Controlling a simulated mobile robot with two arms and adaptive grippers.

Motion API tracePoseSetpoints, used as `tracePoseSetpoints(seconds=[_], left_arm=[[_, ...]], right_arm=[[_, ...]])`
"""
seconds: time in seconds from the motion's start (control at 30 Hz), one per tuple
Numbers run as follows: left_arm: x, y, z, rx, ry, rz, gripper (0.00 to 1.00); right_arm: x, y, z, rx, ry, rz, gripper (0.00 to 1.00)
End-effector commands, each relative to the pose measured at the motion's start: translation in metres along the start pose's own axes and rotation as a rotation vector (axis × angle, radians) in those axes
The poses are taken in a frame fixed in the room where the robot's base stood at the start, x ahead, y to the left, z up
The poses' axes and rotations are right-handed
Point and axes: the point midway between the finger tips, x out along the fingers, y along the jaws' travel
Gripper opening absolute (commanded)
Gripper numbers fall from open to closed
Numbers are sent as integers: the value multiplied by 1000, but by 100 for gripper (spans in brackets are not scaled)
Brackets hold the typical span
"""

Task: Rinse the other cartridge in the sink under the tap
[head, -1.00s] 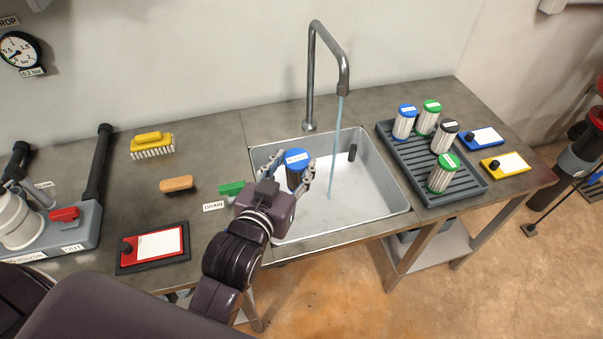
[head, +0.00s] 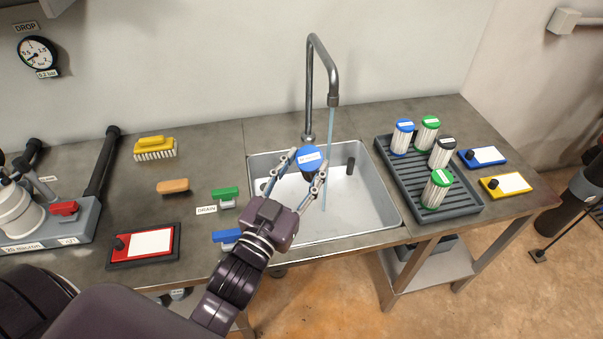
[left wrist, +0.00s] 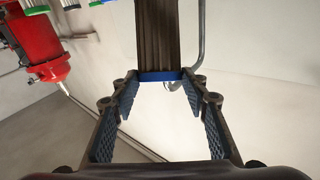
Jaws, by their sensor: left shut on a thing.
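My left gripper (head: 307,174) is shut on a cartridge with a blue cap (head: 309,155) and holds it upright over the sink (head: 390,208). In the left wrist view, the cartridge's brown, dirty-looking pleats (left wrist: 158,35) show beyond the fingers (left wrist: 160,100). A thin water stream runs from the tap (head: 333,98) into the sink, just right of the cartridge. I cannot tell whether the water touches it. My right gripper is not in view.
A grey rack (head: 452,209) right of the sink holds several cartridges with blue, green and black caps. A green-handled valve (head: 225,194) and a blue-handled one (head: 227,236) stand left of the sink. A yellow brush (head: 155,149) and red board (head: 118,252) lie further left.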

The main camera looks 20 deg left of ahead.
Motion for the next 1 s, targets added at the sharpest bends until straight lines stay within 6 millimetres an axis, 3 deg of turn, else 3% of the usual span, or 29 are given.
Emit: tracePoseSetpoints(seconds=[0.63, 1.0], left_arm=[[62, -11, 20, 2, 2, 0, 0], [92, -16, 29, 0, 1, -1, 0]], right_arm=[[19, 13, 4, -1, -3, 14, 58], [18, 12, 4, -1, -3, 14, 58]])
